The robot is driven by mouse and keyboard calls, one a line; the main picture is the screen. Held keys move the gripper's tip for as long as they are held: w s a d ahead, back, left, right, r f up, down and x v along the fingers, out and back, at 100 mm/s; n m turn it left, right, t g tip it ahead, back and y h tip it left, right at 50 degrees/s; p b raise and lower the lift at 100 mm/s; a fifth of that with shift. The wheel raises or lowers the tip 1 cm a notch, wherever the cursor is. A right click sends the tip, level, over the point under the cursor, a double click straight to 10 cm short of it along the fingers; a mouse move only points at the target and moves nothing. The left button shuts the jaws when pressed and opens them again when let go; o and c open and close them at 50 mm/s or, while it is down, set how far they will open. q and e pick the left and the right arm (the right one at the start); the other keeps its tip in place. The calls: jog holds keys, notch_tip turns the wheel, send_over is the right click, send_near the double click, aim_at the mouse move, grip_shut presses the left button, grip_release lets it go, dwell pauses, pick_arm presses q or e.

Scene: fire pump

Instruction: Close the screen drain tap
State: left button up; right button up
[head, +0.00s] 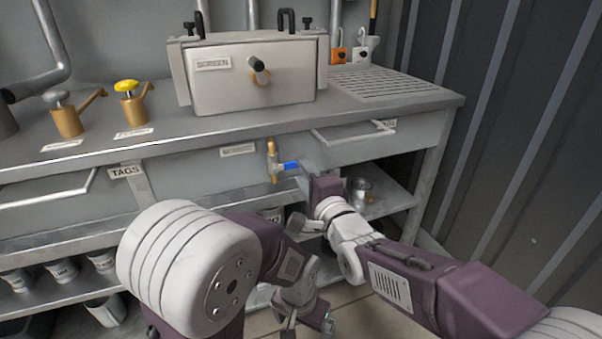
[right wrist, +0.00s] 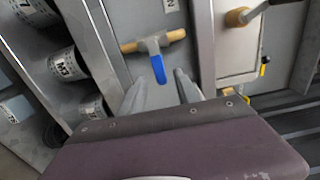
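The screen drain tap (head: 272,158) is a brass tap on the bench front below the screen box. Its blue lever (head: 290,165) points sideways to the right, across the upright brass body. My right gripper (head: 303,172) is just right of the lever. The brass body (right wrist: 130,47) shows beyond. My left gripper (head: 308,322) hangs low near the floor; its fingers are unclear.
The screen box (head: 225,85) stands on the bench above the tap. A drawer handle (head: 352,134) sticks out to the right. Two brass valves (head: 132,105) stand on the bench at left. Cups (head: 62,270) and a metal pot (head: 359,190) sit on the shelves below.

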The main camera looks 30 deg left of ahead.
jog(key=b+v, duration=0.2)
jog(key=v, duration=0.5)
